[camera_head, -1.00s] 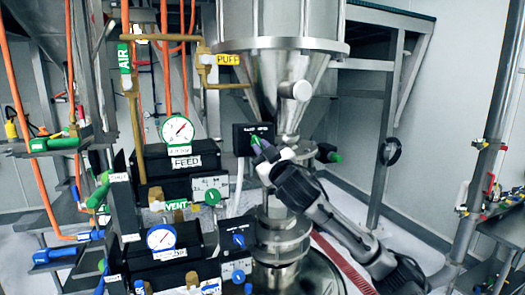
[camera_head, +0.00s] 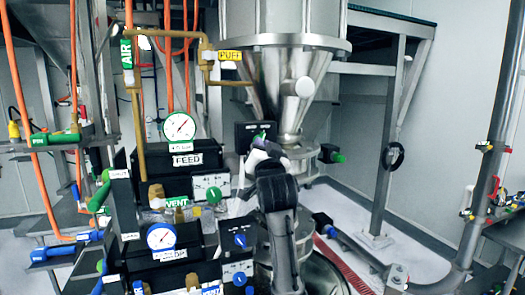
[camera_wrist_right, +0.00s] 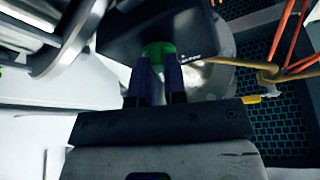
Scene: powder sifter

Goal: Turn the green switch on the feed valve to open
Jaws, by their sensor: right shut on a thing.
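The green switch (camera_wrist_right: 158,47) sits on a small black box (camera_head: 243,130) in front of the steel hopper cone. The box also shows in the right wrist view (camera_wrist_right: 150,25). My right gripper (camera_head: 261,146) is at the switch. In the right wrist view its two dark purple fingers (camera_wrist_right: 158,72) are shut on the switch, one on each side. The fingers and wrist hide much of the switch in the head view, and I cannot read its setting. My left gripper is not in view.
The steel hopper (camera_head: 285,75) stands right behind the box. Gauge blocks labelled FEED (camera_head: 187,160) and VENT stand to the left, with brass pipes and orange hoses. Another green-ended valve (camera_head: 333,154) lies to the right. A red ribbed hose (camera_head: 340,262) runs along the floor.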

